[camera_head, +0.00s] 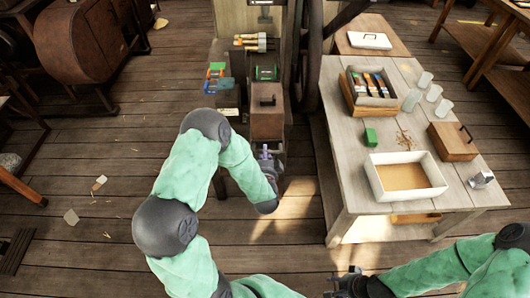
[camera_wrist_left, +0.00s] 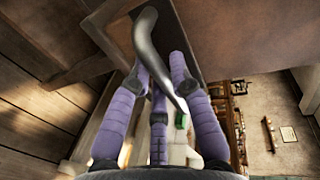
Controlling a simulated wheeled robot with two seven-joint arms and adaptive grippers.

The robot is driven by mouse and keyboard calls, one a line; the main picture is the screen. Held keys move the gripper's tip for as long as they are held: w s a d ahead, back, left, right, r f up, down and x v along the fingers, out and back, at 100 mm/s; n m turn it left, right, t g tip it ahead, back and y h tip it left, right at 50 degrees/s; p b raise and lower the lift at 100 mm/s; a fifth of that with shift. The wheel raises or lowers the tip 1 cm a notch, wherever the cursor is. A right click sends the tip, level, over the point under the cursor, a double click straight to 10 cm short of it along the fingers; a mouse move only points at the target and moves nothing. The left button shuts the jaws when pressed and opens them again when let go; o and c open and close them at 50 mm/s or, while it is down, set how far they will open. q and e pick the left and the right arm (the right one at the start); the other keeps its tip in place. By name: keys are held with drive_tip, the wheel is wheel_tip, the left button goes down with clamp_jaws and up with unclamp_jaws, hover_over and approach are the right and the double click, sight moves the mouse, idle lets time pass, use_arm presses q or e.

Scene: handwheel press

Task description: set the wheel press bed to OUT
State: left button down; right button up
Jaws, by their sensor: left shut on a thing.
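A dark curved metal handle (camera_wrist_left: 147,42) runs between the purple fingers of my left gripper (camera_wrist_left: 165,85) in the left wrist view. The fingers are closed around it. Behind it is a brown wooden face (camera_wrist_left: 235,40). In the head view my left gripper (camera_head: 268,155) is at the near end of the press bench, just in front of a brown wooden box (camera_head: 267,122) with a dark handle on top. The handle I hold is hidden there by my gripper. I cannot tell the bed's position. My right gripper (camera_head: 348,282) is at the bottom edge, away from the press, its fingers unclear.
A wooden table (camera_head: 345,185) stands at the right with a white-rimmed tray (camera_head: 378,183), a green block (camera_head: 370,137), several cups and a lidded wooden box (camera_head: 453,142). Coloured items (camera_head: 217,75) lie left of the press. The floor (camera_head: 110,200) at the left is mostly clear.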

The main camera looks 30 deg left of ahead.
use_arm(q)
drive_tip(key=c, duration=1.1)
unclamp_jaws()
drive_tip(key=shift+s+d+f, duration=0.2)
drive_tip(key=shift+s, duration=0.1)
drive_tip(key=shift+r, duration=0.1)
drive_tip(key=v, duration=1.1)
drive_tip(key=shift+s+d, duration=0.15)
drive_tip(key=shift+s, duration=0.25)
